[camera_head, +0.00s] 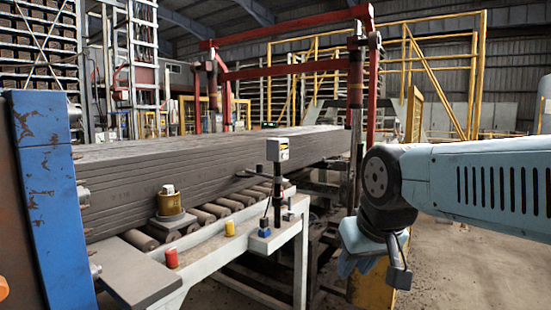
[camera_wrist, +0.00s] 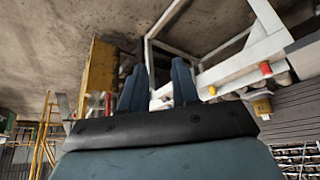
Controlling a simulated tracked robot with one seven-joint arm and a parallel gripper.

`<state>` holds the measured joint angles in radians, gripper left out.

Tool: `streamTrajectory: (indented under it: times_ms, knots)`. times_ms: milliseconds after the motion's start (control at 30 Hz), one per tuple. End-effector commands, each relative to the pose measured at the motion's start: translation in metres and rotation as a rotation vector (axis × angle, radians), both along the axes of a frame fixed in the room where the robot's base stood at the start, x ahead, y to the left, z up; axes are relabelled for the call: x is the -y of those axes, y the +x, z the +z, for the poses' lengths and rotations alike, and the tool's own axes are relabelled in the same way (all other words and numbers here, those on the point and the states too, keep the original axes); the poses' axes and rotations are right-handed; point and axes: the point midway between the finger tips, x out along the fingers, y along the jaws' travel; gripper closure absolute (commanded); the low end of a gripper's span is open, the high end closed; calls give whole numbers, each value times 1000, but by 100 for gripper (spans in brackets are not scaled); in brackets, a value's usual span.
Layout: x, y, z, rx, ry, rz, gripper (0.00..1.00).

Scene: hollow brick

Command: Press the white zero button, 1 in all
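A measuring stand with a white head (camera_head: 277,149) on a black post rises at the edge of the light frame. At its foot is a small blue block (camera_head: 264,232) with a dark rod and a whitish top. I cannot tell whether the zero button is this top or on the white head; it is too small to read. My gripper (camera_head: 368,265) hangs to the right of the stand, apart from it and pointing down. In the wrist view its two dark blue fingers (camera_wrist: 159,85) are apart with nothing between them.
A red cylinder (camera_head: 171,257) and a yellow cylinder (camera_head: 229,228) stand on the frame edge. A brass weight (camera_head: 169,200) sits on a plate by the rollers. Long grey hollow bricks (camera_head: 205,170) lie behind. Bare floor (camera_head: 460,265) is at right.

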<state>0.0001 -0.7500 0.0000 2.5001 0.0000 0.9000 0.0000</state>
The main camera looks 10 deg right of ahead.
Motion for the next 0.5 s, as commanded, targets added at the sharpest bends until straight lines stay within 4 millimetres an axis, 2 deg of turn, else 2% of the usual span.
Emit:
streamTrajectory:
  times_ms: [33,300,500]
  knots:
    - [0,0,0,0,0,0,75]
    - [0,0,0,0,0,0,100]
    - [0,0,0,0,0,0,100]
